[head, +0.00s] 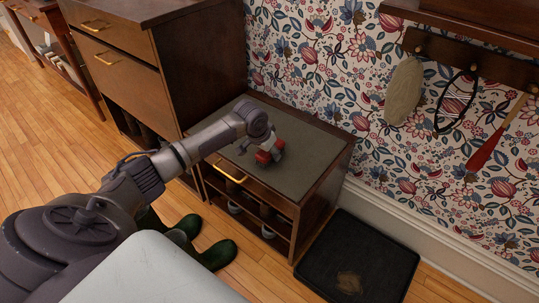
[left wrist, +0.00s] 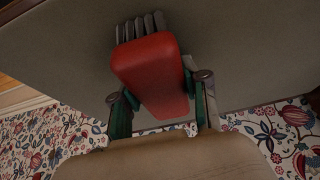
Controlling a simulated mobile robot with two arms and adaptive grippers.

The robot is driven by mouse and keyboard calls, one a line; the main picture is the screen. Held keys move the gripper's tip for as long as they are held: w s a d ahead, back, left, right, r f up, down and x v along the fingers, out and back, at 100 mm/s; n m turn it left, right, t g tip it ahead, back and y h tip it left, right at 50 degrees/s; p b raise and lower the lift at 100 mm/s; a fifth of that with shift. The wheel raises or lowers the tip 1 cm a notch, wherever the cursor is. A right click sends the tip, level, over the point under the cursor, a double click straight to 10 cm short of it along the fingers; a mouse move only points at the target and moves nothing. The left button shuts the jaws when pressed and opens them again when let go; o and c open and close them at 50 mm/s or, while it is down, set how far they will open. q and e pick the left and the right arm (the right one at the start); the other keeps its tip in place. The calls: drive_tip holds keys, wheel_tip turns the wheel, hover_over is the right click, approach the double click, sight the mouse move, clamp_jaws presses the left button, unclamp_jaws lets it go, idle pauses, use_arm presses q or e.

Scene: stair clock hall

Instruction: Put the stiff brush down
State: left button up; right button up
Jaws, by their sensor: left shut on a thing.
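The stiff brush (head: 264,157) is red, with grey bristles that show in the left wrist view (left wrist: 141,27). My left gripper (head: 270,150) is shut on it. The wrist view shows one finger on each side of the red body (left wrist: 150,75). The brush is at the grey top (head: 305,172) of the low wooden bench, over its middle to left part. I cannot tell whether the bristles touch the top. The arm hides part of the bench's left side. My right gripper is not in view.
The bench top around the brush is clear. A taller drawer cabinet (head: 130,75) stands left of it. A black tray (head: 335,280) lies on the floor to the right. Dark green boots (head: 215,255) stand in front.

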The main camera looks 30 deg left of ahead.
use_arm(q)
drive_tip(key=shift+f, duration=0.2)
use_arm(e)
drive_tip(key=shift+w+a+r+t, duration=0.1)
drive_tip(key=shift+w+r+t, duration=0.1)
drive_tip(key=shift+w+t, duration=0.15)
use_arm(q)
drive_tip(key=shift+s+f, duration=0.25)
drive_tip(key=shift+f, duration=0.25)
drive_tip(key=o, duration=0.8)
drive_tip(key=shift+o, duration=1.1)
drive_tip(key=shift+f, duration=0.3)
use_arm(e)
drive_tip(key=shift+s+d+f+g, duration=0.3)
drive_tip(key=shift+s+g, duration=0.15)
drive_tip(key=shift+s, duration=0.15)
